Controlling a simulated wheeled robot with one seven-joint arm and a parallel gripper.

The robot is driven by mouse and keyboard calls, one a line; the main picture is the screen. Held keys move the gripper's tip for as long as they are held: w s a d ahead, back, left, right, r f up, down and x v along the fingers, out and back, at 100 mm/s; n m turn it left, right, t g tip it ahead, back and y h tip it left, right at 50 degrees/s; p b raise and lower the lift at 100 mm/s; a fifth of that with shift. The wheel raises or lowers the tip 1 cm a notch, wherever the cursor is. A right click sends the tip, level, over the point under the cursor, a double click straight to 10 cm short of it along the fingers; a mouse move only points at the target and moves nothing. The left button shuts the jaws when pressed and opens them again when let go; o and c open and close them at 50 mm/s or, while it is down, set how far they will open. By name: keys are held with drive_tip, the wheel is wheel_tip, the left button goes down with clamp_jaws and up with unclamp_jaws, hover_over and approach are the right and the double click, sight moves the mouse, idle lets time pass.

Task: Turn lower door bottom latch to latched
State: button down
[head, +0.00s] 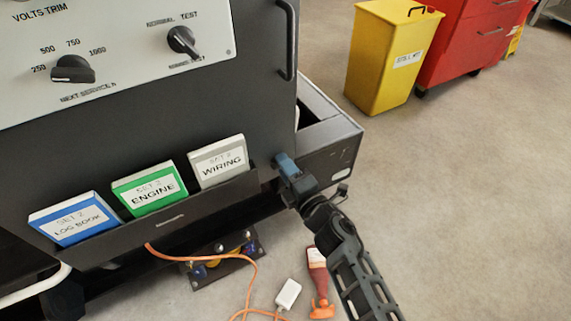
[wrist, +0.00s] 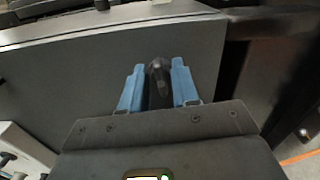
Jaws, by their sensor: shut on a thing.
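The lower door (head: 150,120) is a dark grey panel in the head view, with a control plate above and a document pocket low down. My gripper (head: 284,162) is at the door's lower right corner. In the wrist view my gripper (wrist: 157,86) has its two blue fingers on either side of a small dark latch (wrist: 158,72) and is shut on it. The door face (wrist: 60,85) fills the background there. In the head view the latch is hidden by my gripper, and I cannot tell whether it is latched.
The pocket (head: 170,222) holds blue, green and white binders. A black handle (head: 291,40) is above my gripper. An open grey box (head: 335,140) is behind it. An orange cable (head: 258,270) and a red bottle (head: 318,270) lie on the floor. A yellow bin (head: 385,60) stands farther off.

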drive_tip(key=shift+m, duration=0.5)
drive_tip(key=c, duration=0.9)
unclamp_jaws()
drive_tip(key=shift+d, duration=0.1)
drive_tip(key=p+v, duration=0.2)
drive_tip(key=v, duration=0.5)
drive_tip(key=shift+s+d+p, duration=0.2)
drive_tip(key=shift+s+p, duration=0.1)
drive_tip(key=shift+p, duration=0.1)
